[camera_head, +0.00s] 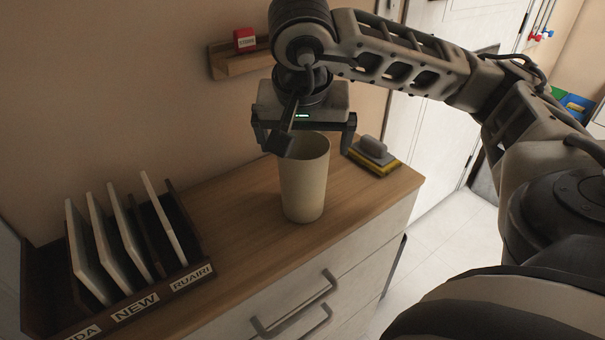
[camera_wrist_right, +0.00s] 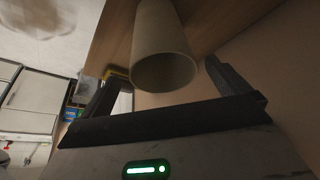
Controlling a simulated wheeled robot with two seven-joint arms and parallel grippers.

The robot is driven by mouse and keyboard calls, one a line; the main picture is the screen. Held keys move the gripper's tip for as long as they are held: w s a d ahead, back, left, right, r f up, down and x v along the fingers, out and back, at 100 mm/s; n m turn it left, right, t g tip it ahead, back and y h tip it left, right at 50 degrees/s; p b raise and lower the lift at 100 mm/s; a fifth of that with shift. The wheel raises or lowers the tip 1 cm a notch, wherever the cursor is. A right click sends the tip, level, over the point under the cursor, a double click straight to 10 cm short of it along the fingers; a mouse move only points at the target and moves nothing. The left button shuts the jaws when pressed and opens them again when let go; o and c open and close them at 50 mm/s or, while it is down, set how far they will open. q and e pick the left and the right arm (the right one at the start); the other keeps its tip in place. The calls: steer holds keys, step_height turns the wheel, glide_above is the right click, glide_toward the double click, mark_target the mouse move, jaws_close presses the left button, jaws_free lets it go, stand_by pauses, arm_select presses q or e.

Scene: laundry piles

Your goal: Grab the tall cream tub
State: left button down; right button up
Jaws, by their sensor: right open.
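The tall cream tub (camera_head: 304,185) stands upright on the wooden top of a cabinet, its open mouth facing up. My right gripper (camera_head: 308,145) is open, at the height of the tub's rim. Its fingers point down, spread wide on either side of the rim in the head view. In the right wrist view the tub (camera_wrist_right: 160,45) shows with its round mouth towards the camera, between the two open fingers of the gripper (camera_wrist_right: 160,88). I see no contact between the fingers and the tub. My left gripper is not in view.
A dark rack (camera_head: 192,245) with upright pale boards and name labels stands to the left on the wooden top (camera_head: 245,245). A yellow and grey sponge-like block (camera_head: 372,155) lies right of the tub. A wall shelf (camera_head: 240,65) holds a red box (camera_head: 244,39).

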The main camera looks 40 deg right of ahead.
steer(key=shift+p+x, duration=0.5)
steer(key=shift+x, duration=2.5)
steer(key=shift+w, duration=0.2)
steer(key=c, duration=1)
